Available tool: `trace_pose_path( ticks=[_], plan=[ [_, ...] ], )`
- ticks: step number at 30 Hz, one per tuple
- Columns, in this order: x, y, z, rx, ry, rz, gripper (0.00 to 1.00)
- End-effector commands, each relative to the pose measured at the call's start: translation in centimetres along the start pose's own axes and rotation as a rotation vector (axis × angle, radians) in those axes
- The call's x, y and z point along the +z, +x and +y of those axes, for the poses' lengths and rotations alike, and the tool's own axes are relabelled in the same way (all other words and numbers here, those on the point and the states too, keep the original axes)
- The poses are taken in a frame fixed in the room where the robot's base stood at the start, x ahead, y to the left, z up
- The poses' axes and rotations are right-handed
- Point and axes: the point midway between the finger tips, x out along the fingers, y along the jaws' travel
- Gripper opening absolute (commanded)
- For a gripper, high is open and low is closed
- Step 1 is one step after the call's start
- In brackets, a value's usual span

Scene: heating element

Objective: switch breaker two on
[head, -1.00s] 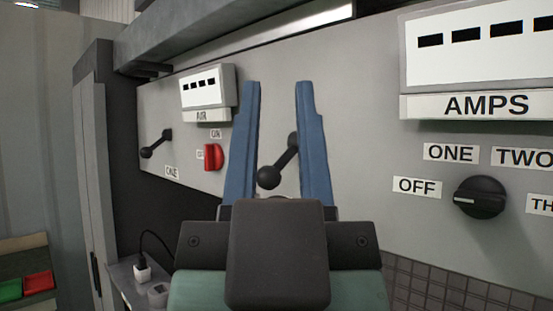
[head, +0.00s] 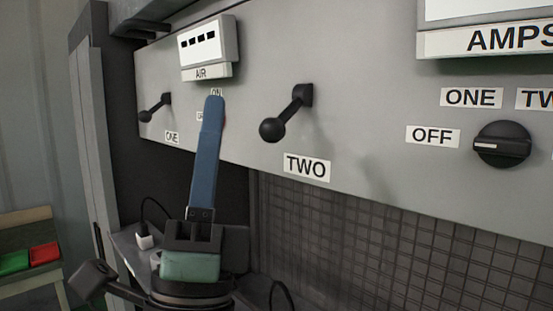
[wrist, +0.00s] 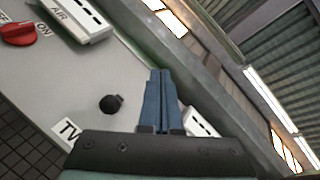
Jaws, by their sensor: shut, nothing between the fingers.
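The breaker two lever (head: 287,115) is a black handle with a round knob on the grey panel (head: 370,130), above the label TWO (head: 307,168). It slants down and to the left in the head view. In the wrist view its knob (wrist: 111,104) shows left of my fingers. My gripper (head: 214,100) has blue fingers and is shut and empty. In the head view it stands upright left of the lever, apart from it, and hides most of the red switch. The wrist view shows the two fingertips (wrist: 160,72) together.
Breaker one's lever (head: 154,108) is on the left of the panel, below the AIR meter (head: 208,45). The red switch (wrist: 18,33) shows in the wrist view. A black dial (head: 501,144) is at the right. A ledge with a plug (head: 145,240) lies below left.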

Motion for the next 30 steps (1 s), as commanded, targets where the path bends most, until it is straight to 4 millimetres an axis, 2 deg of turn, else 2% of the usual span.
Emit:
trace_pose_path(
  ticks=[1, 6, 12, 19, 26, 30],
  plan=[
    [-0.3, -1.2, 1.6, -0.003, 0.148, 0.044, 0.00],
    [-2.0, -4.5, 5.3, -0.054, 0.562, 0.204, 0.00],
    [-3.5, -7.4, 8.0, -0.111, 0.819, 0.332, 0.00],
    [-4.0, -8.3, 8.7, -0.134, 0.888, 0.370, 0.00],
    [-4.0, -8.2, 8.7, -0.133, 0.885, 0.368, 0.00],
    [-4.3, -7.2, 8.6, -0.134, 0.883, 0.368, 0.00]
  ],
)
